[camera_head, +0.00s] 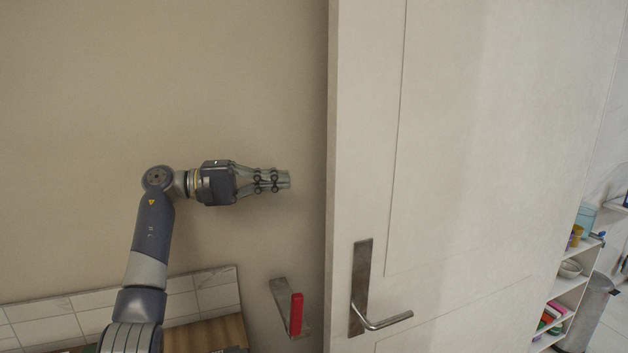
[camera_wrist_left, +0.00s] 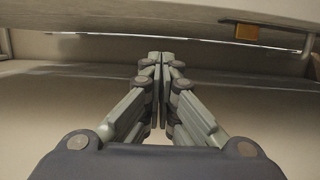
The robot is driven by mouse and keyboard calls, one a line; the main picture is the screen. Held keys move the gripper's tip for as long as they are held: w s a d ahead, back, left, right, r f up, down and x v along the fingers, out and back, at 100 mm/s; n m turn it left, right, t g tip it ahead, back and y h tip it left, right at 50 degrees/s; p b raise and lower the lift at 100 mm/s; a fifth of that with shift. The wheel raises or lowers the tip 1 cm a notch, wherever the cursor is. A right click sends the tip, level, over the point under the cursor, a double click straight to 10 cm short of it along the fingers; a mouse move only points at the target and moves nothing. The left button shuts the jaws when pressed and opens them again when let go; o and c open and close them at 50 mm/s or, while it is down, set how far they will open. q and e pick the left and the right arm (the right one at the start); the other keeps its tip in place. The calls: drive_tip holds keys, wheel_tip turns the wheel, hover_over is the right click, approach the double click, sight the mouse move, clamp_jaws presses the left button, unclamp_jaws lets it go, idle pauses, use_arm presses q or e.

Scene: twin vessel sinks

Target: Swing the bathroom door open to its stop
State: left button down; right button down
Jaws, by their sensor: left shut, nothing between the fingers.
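The pale panelled door (camera_head: 480,130) fills the middle and right of the head view. Its free edge (camera_head: 345,130) faces left and stands clear of any frame, so the door is at least partly open. A metal lever handle (camera_head: 385,321) sits on a plate low on its face. My left gripper (camera_head: 287,180) is left of the free edge, above handle height, pointing right toward it. Its fingers are shut and empty, with a small gap to the edge in the picture. The left wrist view shows the closed fingertips (camera_wrist_left: 160,58). My right gripper is not in view.
A metal bracket with a red part (camera_head: 296,314) is below the gripper, left of the door. A beige wall (camera_head: 150,80) lies behind. White shelves (camera_head: 568,288) with bowls and books and a grey bin (camera_head: 590,310) stand at the right. White tiles (camera_head: 45,328) are lower left.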

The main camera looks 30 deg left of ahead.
use_arm(q)
drive_tip(key=w+d+p, duration=0.1)
drive_tip(key=d+p, duration=0.3)
drive_tip(key=d, duration=0.4)
drive_tip(key=shift+w+p, duration=0.3)
drive_tip(key=shift+p, duration=0.1)
